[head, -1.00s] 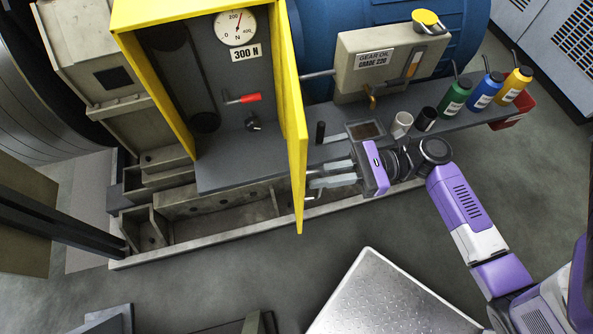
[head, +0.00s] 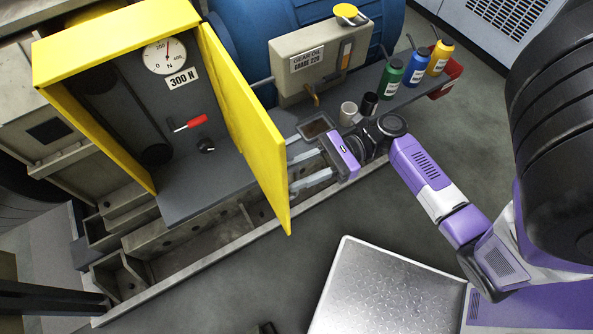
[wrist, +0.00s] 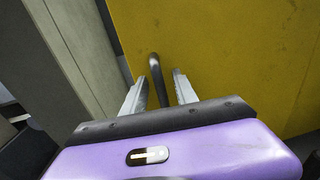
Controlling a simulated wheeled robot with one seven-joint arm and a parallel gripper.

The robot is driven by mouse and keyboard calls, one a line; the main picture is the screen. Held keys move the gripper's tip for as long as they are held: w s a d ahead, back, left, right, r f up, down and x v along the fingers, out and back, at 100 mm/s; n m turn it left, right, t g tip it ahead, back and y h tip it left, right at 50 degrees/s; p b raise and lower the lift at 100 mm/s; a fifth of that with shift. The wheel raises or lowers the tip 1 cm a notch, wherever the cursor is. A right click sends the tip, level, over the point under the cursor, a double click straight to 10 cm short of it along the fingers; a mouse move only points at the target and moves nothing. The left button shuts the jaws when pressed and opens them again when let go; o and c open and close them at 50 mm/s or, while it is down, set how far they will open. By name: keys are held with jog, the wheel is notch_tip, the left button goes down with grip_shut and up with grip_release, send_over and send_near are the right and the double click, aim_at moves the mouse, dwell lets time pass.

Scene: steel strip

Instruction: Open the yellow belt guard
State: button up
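The yellow belt guard (head: 115,38) is a box with its front open, and its door (head: 248,125) stands swung out to the right. I see the door's inner face in the head view. My gripper (head: 293,172) is on the far side of the door, and its fingertips are partly hidden by the door's free edge. In the wrist view, the door's outer face (wrist: 225,50) fills the right side. A dark bar handle (wrist: 158,78) stands between the fingers of my gripper (wrist: 157,85). The fingers are apart, with gaps on both sides of the handle.
Inside the guard are a dial (head: 165,56), a "300 N" label and a red-handled lever (head: 190,123). A grey gear oil box (head: 315,65), cups and several coloured bottles (head: 415,66) stand behind my arm. Open floor lies in front of the machine's base rail.

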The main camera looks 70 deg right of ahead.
jog(key=b+v, duration=0.1)
jog(key=v, duration=0.6)
jog(key=shift+s+d, duration=0.25)
jog(key=shift+s+d, duration=0.1)
dwell(0.7)
